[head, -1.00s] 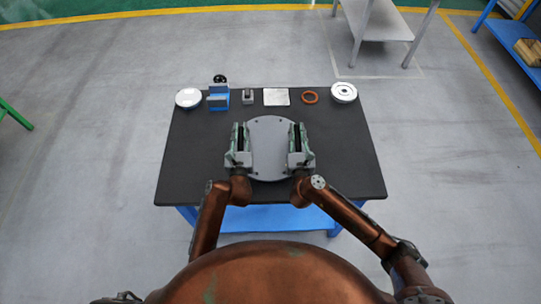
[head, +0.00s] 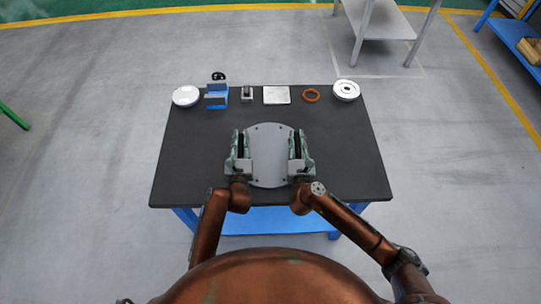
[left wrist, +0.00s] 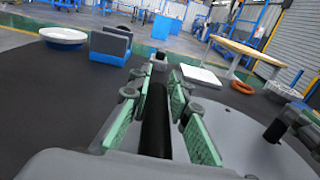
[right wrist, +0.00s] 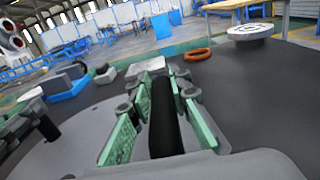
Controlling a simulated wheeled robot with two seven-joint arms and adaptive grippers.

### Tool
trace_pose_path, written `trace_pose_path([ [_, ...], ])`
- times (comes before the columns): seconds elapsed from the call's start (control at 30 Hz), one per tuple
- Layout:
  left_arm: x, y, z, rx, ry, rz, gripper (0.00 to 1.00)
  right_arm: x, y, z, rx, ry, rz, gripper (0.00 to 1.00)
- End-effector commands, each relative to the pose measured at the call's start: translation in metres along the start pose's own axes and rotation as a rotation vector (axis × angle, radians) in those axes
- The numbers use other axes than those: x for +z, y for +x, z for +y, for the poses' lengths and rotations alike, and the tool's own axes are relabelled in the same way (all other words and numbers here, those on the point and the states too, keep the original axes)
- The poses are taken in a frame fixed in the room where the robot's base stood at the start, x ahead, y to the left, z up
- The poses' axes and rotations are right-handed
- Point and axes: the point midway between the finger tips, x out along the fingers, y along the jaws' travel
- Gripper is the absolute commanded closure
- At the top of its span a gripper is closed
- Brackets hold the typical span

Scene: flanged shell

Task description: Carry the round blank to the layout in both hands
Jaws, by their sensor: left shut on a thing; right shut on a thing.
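The round blank (head: 269,158) is a flat grey disc with small dark holes near its rim, in front of my body over the dark table. My left gripper (head: 241,143) is shut on a black bar-like grip at the blank's left side. My right gripper (head: 297,143) is shut on a matching one at its right side. In the left wrist view the black bar (left wrist: 155,122) lies between green finger pads; the right wrist view shows the other bar (right wrist: 163,120). The blank looks about level. I cannot tell how far above the table it is.
Along the table's (head: 350,160) back edge stand a white round dish (head: 186,96), a blue fixture (head: 216,96), a small grey block (head: 248,93), a pale square plate (head: 276,95), an orange ring (head: 311,95) and a silver flanged disc (head: 346,91). Bare tabletop surrounds the blank.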

Motion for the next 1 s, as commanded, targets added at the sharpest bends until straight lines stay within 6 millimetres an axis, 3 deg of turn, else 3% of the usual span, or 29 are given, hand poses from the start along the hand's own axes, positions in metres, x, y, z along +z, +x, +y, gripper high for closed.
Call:
trace_pose_path([
  [0.03, -0.002, 0.001, 0.002, 0.002, 0.002, -0.004, 1.0, 0.002, 0.002, -0.002, -0.004, 0.002, -0.01, 1.0],
  [0.07, -0.005, 0.0, 0.003, 0.006, 0.004, 0.007, 0.8, -0.001, 0.001, -0.003, -0.005, 0.0, -0.001, 0.8],
  [0.3, -0.003, 0.0, 0.002, 0.003, 0.002, 0.003, 0.65, 0.0, 0.001, -0.001, -0.002, 0.0, -0.001, 0.65],
  [0.67, -0.002, -0.007, 0.0, 0.001, 0.001, 0.002, 0.65, -0.001, 0.0, 0.0, -0.001, 0.0, 0.0, 0.65],
  [1.0, -0.004, -0.071, 0.001, 0.002, 0.0, 0.005, 0.65, -0.002, 0.0, 0.0, 0.0, 0.0, 0.001, 0.65],
])
